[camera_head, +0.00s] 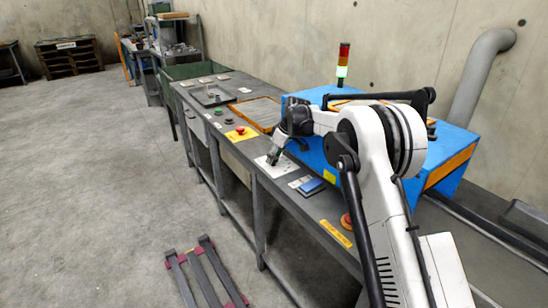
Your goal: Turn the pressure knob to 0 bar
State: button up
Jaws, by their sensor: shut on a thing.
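My gripper (274,157) points down at a white panel (278,170) on the grey workbench, in front of the blue machine. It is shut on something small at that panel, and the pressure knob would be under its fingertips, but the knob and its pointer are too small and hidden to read. My white arm (376,160) reaches in from the lower right and covers part of the blue machine (316,112).
On the bench lie a yellow plate with a red emergency button (240,130), a blue display (312,186), another red button (346,221) and a metal tray (212,97). A signal tower (342,62) shows green light. Floor on the left is mostly clear.

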dwell(0.3)
jog(key=o, duration=1.1)
notch_tip(320, 180, up, 10)
